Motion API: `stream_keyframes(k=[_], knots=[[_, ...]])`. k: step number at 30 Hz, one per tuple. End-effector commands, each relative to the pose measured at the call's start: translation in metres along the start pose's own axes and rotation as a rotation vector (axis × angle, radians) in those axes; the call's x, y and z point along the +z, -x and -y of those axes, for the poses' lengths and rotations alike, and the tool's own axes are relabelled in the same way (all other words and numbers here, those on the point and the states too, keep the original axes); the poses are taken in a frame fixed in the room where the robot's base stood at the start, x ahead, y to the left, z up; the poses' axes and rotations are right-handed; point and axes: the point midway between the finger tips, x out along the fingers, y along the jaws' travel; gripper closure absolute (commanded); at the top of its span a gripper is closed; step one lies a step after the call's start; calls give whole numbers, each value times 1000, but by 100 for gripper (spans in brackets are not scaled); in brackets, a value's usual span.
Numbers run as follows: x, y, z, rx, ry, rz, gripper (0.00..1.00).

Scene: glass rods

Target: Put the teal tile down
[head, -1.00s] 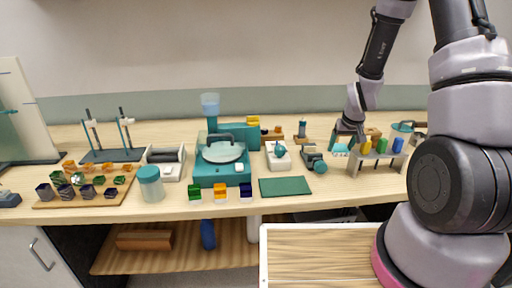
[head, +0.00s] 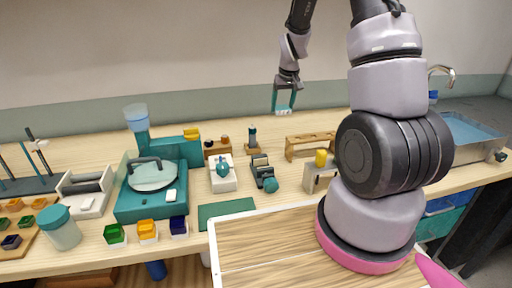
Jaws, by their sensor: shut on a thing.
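My gripper (head: 283,108) hangs fingers down at the upper middle of the head view, raised in front of the grey-green wall strip behind the bench. Its teal fingers are shut on a small pale teal piece, the teal tile (head: 283,111), at the fingertips. The tile is tiny in this view and partly hidden by the fingers. It looks clear of the bench top.
A dark green mat (head: 225,213) lies at the bench's front edge. A wooden rack (head: 309,145) and a dark upright holder (head: 252,142) stand below my gripper. A teal machine (head: 152,192) is left. Bare bench lies around the rack's left side.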

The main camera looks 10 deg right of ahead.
Motion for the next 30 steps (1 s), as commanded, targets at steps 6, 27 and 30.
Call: stream_keyframes(k=[6, 27, 30], knots=[[20, -55, 0, -1, -2, 9, 100], [50, -155, 0, 0, -2, 4, 100], [52, -162, 0, 0, -1, 1, 100]])
